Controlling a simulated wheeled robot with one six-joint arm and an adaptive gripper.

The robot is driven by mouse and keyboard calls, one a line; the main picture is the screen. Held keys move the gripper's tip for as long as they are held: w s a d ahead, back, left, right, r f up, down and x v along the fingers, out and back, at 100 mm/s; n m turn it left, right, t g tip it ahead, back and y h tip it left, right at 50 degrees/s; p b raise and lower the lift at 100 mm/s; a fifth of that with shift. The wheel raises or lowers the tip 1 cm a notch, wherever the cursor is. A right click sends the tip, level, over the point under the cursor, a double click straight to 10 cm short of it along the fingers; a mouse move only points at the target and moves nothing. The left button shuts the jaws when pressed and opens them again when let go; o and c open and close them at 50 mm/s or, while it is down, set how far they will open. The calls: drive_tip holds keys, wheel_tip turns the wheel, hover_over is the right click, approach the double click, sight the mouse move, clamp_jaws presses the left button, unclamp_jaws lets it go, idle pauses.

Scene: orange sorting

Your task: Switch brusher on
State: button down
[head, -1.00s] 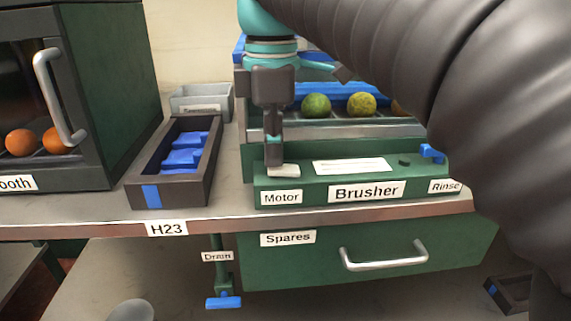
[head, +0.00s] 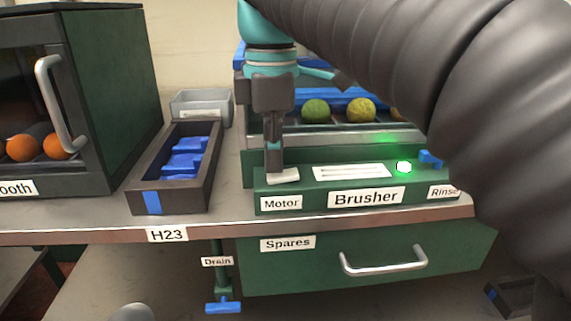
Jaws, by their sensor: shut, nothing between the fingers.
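The brusher (head: 310,197) is a green machine on the bench, with a sloped front panel labelled Brusher, Motor and Rinse. A pale rocker switch (head: 283,176) sits above the Motor label. My gripper (head: 275,172) points down, shut and empty, with its tip at the switch; it appears to touch it, and it hides part of it. A blue rinse handle (head: 431,159) is at the panel's right end. A green fruit (head: 316,111) and a yellow-green fruit (head: 361,110) lie in the brusher behind the panel.
A dark tray (head: 194,197) with blue pieces stands left of the brusher, a grey bin (head: 188,108) behind it. A booth (head: 128,100) with oranges is at the far left. Below are the Spares drawer (head: 300,270) and blue Drain handle (head: 223,307). My arm covers the upper right.

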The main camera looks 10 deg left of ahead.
sight(274, 175)
drive_tip(key=shift+r+p, duration=1.25)
drive_tip(key=shift+r, duration=1.85)
drive_tip(key=shift+s, duration=0.1)
